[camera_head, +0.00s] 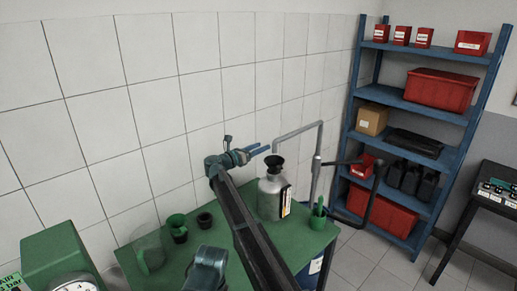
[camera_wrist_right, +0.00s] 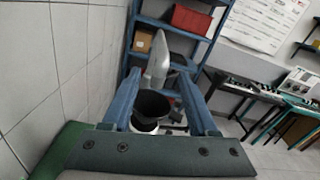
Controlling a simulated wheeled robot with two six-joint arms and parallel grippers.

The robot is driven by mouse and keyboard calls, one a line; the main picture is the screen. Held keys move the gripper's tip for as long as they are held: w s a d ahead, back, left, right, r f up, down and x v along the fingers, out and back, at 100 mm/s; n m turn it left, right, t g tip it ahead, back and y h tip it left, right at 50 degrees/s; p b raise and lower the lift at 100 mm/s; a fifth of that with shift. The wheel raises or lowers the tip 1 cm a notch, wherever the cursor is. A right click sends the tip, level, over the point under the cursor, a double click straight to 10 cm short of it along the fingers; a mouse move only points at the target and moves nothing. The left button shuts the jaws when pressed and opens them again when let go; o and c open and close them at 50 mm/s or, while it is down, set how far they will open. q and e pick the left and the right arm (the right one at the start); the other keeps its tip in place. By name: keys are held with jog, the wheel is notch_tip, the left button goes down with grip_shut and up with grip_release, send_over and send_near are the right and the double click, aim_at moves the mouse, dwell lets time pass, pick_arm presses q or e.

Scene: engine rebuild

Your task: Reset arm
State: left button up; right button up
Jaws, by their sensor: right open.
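My right gripper (camera_head: 262,149) is above the green bench, with its blue fingers pointing right toward the bent grey pipe. In the right wrist view the two blue fingers (camera_wrist_right: 160,76) stand wide apart with nothing gripped between them. A black funnel (camera_wrist_right: 152,105) shows between and beyond the fingers. In the head view the funnel (camera_head: 274,160) sits on top of a silver canister (camera_head: 271,197), just below and right of the fingertips. My left gripper is not in view.
The green bench (camera_head: 180,262) carries a clear container (camera_head: 148,252), a green funnel (camera_head: 177,222) and a dark cup (camera_head: 205,220). A bent grey pipe (camera_head: 321,150) rises beside the canister. A tiled wall runs behind. A blue shelf (camera_head: 398,100) with red bins stands right.

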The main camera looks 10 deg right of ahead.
dwell(0.3)
jog(key=s+a+r+n+t+y, duration=0.15)
jog(key=a+n+t+y, duration=0.45)
jog(key=n, duration=0.6)
jog(key=s+a+r+n+t+y, duration=0.1)
jog(key=s+a+n+t+y, duration=0.2)
jog(key=n+y, duration=0.7)
jog(key=s+a+f+n+g+y, duration=0.1)
jog(key=s+f+n+g+y, duration=0.45)
jog(key=s+f+n, duration=0.85)
jog(key=s+d+f+n+g+h, duration=0.2)
jog(key=s+d+f+n+g, duration=0.15)
jog(key=s, duration=0.55)
jog(key=s+d+f+n+g+h, duration=0.25)
jog(key=s+d+g, duration=0.2)
jog(key=s, duration=0.45)
jog(key=s+d+f+n+g+h, duration=0.2)
jog(key=s+d+f+n+g, duration=0.15)
jog(key=s, duration=0.65)
jog(key=s+a+f+n+g+b, duration=0.1)
jog(key=s+a, duration=0.2)
jog(key=a, duration=0.2)
jog(key=s+a+f+n+g+h+b, duration=0.1)
jog(key=s+a+f+n, duration=0.1)
jog(key=a, duration=0.3)
jog(key=shift+s+a+f, duration=0.2)
jog(key=shift+s+a, duration=0.15)
jog(key=shift+s, duration=0.05)
